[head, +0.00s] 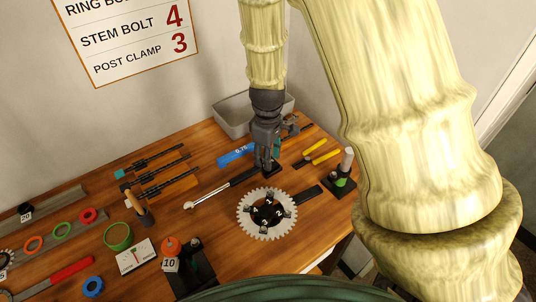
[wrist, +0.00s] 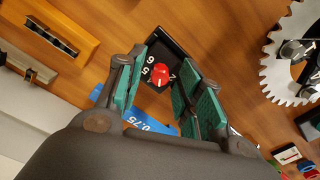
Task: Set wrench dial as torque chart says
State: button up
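The torque chart (head: 125,38) hangs on the wall in the head view, cut off at the top; it reads STEM BOLT 4, POST CLAMP 3 and a partly hidden RING line. The wrench (head: 222,188) lies on the bench, its black handle running toward my gripper (head: 267,160). In the wrist view a red dial knob (wrist: 159,75) sits on a black block (wrist: 170,45) with white numerals; 6, 5 and 2 seem legible, others are hidden or unclear. My gripper (wrist: 163,82) is open, its green-padded fingers on either side of the knob, with visible gaps. The knob's exact setting is unclear.
A blue 0.75 tool (head: 236,155) lies left of my gripper. A toothed chainring (head: 267,214) is in front of it, yellow-handled pliers (head: 322,152) to the right. A grey bin (head: 235,118) stands behind. Several tools and rings crowd the bench's left side.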

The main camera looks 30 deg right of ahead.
grip_shut()
jog(key=shift+m, duration=0.4)
jog(key=shift+r+m+p, duration=0.1)
jog(key=shift+m+p, duration=1.55)
jog(key=shift+m, duration=1.35)
jog(key=shift+o, duration=1.3)
grip_release()
